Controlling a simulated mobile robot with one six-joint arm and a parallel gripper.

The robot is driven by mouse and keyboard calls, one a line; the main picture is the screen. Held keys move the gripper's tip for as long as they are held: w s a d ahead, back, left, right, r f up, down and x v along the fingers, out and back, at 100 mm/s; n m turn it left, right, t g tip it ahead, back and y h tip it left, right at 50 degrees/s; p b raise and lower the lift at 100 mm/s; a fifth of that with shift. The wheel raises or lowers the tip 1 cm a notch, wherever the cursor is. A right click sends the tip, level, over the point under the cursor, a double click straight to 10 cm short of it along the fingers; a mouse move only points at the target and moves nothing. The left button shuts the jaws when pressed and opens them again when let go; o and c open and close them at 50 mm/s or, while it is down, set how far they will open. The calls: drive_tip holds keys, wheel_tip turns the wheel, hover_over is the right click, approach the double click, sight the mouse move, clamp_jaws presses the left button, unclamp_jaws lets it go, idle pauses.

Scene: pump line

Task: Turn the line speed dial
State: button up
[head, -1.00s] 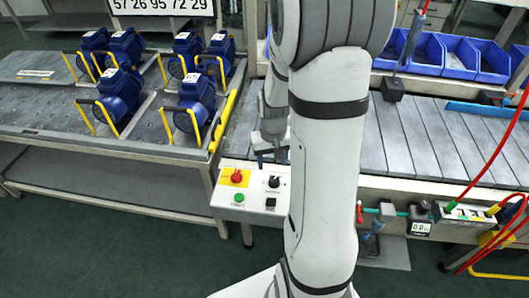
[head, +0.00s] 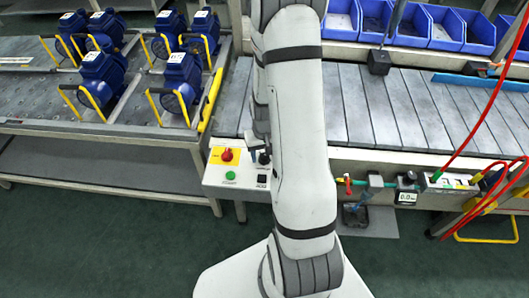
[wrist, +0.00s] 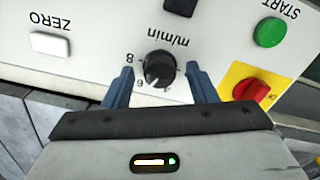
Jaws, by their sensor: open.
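The line speed dial (wrist: 158,68) is a round black knob with a white mark, on a white control panel (wrist: 100,65). Upside-down "m/min" lettering and scale numbers show around it. My gripper (wrist: 157,75) is open, with one blue-grey finger on each side of the dial. Gaps show between the fingers and the knob, and the gripper holds nothing. In the head view the dial (head: 264,158) is partly hidden by my gripper and arm, at the panel's back right.
The panel also bears a red knob on a yellow plate (wrist: 264,82), a green START button (wrist: 269,32), a white ZERO button (wrist: 50,44) and a black switch (wrist: 181,6). A slatted conveyor (head: 400,110) lies behind. Blue pumps (head: 105,70) stand on a table at left.

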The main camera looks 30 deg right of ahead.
sight(264, 156)
drive_tip(key=c, duration=1)
drive_tip(key=shift+o, duration=0.2)
drive_tip(key=shift+m+b, duration=0.4)
drive_tip(key=shift+b, duration=0.05)
drive_tip(key=o, duration=1)
drive_tip(key=shift+c, duration=0.2)
drive_tip(key=shift+r, duration=3.95)
